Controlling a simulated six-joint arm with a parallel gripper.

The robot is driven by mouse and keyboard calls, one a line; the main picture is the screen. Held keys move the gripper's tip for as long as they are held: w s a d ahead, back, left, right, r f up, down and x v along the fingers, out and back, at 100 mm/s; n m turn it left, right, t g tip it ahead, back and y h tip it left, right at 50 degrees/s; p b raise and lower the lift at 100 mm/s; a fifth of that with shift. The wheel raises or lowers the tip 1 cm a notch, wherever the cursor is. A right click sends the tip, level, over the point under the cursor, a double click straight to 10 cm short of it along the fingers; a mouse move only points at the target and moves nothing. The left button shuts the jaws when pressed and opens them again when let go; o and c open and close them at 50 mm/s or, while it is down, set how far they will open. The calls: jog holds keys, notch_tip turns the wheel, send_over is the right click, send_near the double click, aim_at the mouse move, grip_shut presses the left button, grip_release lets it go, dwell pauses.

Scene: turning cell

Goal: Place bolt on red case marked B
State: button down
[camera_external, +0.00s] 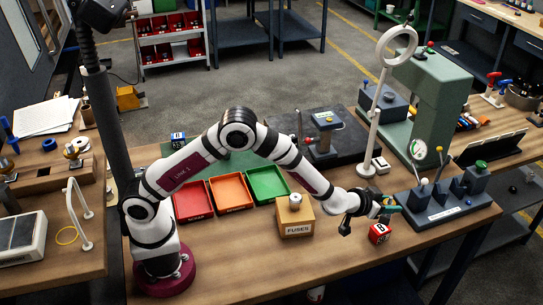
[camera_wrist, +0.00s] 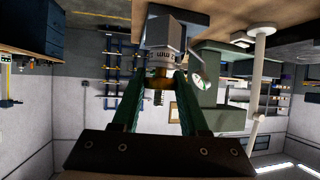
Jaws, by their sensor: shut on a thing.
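My gripper (camera_external: 388,205) is above the right part of the wooden bench, just up from the red case marked B (camera_external: 379,234). The red case is a small cube with a white B label and sits on the bench. It is apart from the gripper. I cannot make out the case in the wrist view.
A dark fixture (camera_external: 446,213) with several posts stands right of the gripper, close by. A cardboard FUSES box (camera_external: 295,222) stands to the left, with red (camera_external: 193,201), orange (camera_external: 231,192) and green (camera_external: 267,184) trays beyond. The bench front is clear.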

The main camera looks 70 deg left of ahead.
jog(key=a+f, duration=0.1)
jog(key=f, duration=0.1)
jog(key=w+f, duration=0.1)
jog(key=f, duration=0.1)
jog(key=w+a+f, duration=0.1)
jog(key=f, duration=0.1)
jog(key=shift+a, duration=0.3)
jog(key=shift+c, duration=2.2)
grip_release()
jog(key=shift+f, duration=0.1)
